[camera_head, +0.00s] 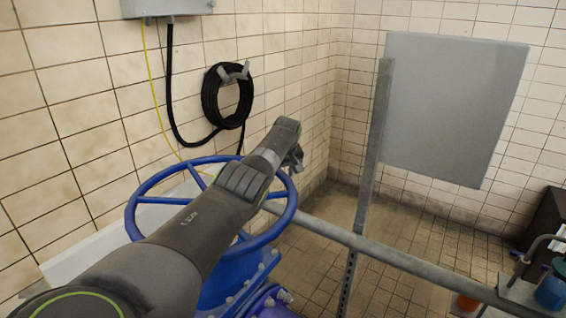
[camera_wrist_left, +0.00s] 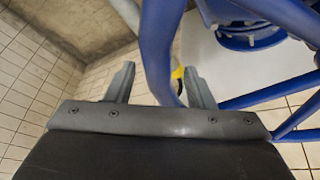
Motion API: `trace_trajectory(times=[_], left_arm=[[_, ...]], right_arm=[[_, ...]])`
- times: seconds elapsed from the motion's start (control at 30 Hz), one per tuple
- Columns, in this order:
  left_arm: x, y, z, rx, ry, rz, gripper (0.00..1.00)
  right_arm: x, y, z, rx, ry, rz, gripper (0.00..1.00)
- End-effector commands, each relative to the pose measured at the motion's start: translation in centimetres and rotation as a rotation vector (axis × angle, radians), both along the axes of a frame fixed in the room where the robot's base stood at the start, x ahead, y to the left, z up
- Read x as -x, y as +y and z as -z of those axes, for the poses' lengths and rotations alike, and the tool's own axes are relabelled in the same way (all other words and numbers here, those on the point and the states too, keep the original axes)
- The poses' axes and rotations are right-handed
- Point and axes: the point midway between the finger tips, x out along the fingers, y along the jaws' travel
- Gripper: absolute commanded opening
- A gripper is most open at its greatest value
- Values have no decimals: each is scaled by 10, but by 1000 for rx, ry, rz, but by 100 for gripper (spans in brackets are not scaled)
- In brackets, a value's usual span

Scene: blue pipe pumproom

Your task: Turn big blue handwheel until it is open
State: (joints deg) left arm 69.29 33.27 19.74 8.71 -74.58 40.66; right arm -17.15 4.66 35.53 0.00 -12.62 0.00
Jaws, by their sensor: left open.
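The big blue handwheel (camera_head: 289,206) sits on a blue valve body below the middle of the head view. My left arm lies across it and hides part of its rim and its hub. My left gripper (camera_head: 297,157) is at the far right side of the rim. In the left wrist view the blue rim (camera_wrist_left: 157,45) runs between the two open fingers of the gripper (camera_wrist_left: 160,84), and the fingers stand apart from each other. Blue spokes show at the right of that view. My right gripper is not in view.
A grey rail (camera_head: 400,259) runs right from beside the wheel, with an upright post (camera_head: 369,170) and a grey panel (camera_head: 450,105) behind. A black hose coil (camera_head: 212,98) hangs on the tiled wall. Bottles stand at the lower right.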

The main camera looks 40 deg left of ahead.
Motion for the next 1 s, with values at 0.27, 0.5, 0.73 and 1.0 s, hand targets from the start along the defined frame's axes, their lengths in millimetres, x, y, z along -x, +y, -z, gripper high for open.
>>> trace_trajectory(times=[0.27,0.5,0.73,1.0], left_arm=[[3,-4,-16,-1,-2,-1,49],[10,-11,-38,-1,-4,1,49],[20,-22,-72,-2,-5,1,49],[36,-39,-127,-2,-6,0,49]], right_arm=[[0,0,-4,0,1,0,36],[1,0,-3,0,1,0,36],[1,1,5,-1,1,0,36],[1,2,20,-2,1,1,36]])
